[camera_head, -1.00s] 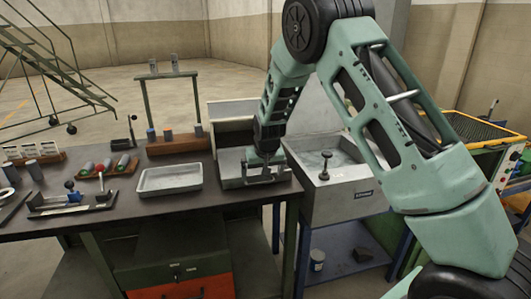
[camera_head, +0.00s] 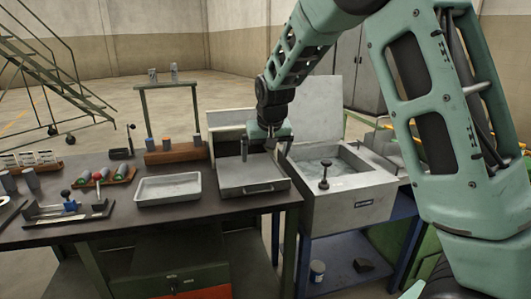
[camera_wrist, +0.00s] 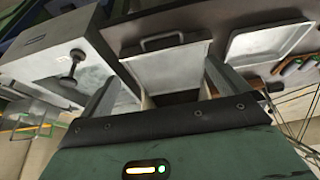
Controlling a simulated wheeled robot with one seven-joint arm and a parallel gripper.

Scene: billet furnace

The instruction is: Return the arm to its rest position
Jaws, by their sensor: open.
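My gripper (camera_head: 258,147) hangs above the back part of a grey metal box with a front handle (camera_head: 252,178) at the right end of the dark workbench. In the wrist view my two fingers (camera_wrist: 160,84) stand wide apart with nothing between them. The same box (camera_wrist: 172,66) lies beyond the fingertips, its handle on the far side. My arm reaches in from the right of the head view, its elbow partly cut off at the top edge.
A grey basin unit (camera_head: 345,205) with a black knob and raised lid stands right of the bench. A shallow tray (camera_head: 168,199), a wooden block with cylinders (camera_head: 176,157) and a black fixture (camera_head: 68,212) are on the bench.

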